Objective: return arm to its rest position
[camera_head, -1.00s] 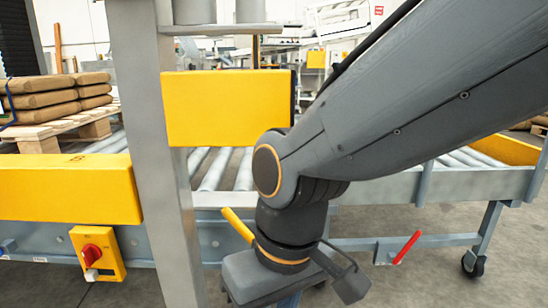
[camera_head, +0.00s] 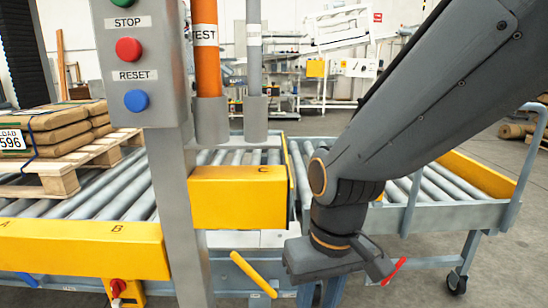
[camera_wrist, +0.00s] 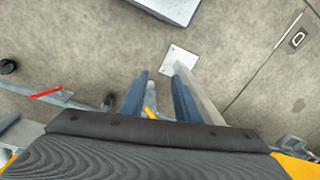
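My gripper (camera_head: 320,296) hangs at the end of my dark grey arm in the head view, in front of the conveyor. Its two blue-grey fingers point down and are cut off by the bottom edge. In the wrist view my gripper (camera_wrist: 160,74) shows both fingers apart, with floor visible between them and nothing held. My arm is bent and enters from the upper right of the head view.
A steel post with a button panel (camera_head: 141,60) stands close on the left. The roller conveyor (camera_head: 100,200) carries a pallet (camera_head: 62,184) with stacked sacks (camera_head: 55,130). Yellow guards (camera_head: 237,198), a yellow lever (camera_head: 254,275) and a red lever (camera_head: 394,271) are near the gripper. Open floor lies right.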

